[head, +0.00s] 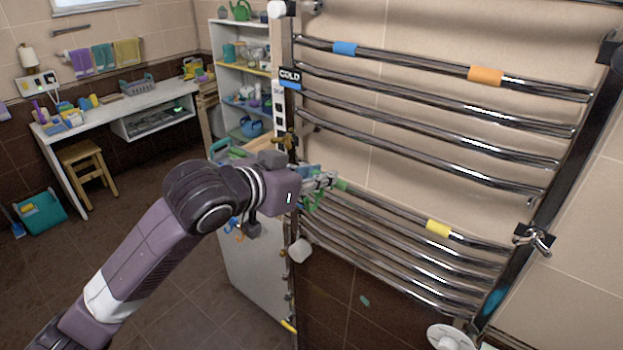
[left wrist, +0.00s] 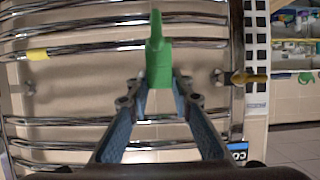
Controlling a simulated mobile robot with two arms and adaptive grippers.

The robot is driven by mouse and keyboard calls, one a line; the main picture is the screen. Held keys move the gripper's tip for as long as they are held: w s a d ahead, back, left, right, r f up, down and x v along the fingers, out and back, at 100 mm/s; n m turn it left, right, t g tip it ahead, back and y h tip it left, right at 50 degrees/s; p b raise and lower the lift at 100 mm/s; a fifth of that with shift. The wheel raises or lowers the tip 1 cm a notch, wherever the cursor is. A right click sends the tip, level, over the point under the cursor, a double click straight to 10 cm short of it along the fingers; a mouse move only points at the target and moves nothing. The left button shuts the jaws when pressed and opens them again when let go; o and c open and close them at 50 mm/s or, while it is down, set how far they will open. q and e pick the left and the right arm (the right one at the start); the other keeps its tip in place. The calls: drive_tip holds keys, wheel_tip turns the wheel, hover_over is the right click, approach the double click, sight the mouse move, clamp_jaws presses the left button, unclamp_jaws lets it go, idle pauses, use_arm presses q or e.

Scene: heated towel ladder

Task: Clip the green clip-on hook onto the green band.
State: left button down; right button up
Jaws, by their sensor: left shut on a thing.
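The green clip-on hook (left wrist: 158,64) is between the two fingertips of my left gripper (left wrist: 157,88), which is shut on it. In the wrist view its narrow part points toward the top of the picture, across a chrome rail. In the head view my left gripper (head: 322,181) is at the left end of the lower rail group, with green parts of the hook (head: 309,201) showing below the fingers. The green band (head: 341,186) shows just right of the fingertips, on the rail that also bears the yellow band. Whether the hook touches the band or rail cannot be told.
The chrome towel ladder (head: 420,150) carries a blue band (head: 344,48), an orange band (head: 485,76) and a yellow band (head: 438,228). A COLD label (head: 290,78) is on its left post. A white shelf unit (head: 258,30) stands behind.

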use_arm(q)
drive_tip(key=w+d, duration=0.3)
drive_tip(key=w, duration=0.2)
drive_tip(key=shift+d, duration=0.35)
idle(0.3)
idle(0.9)
drive_tip(key=shift+f+b, duration=0.7)
drive_tip(key=shift+f, duration=0.75)
drive_tip(key=c, duration=1.7)
unclamp_jaws()
drive_tip(key=shift+o, duration=0.2)
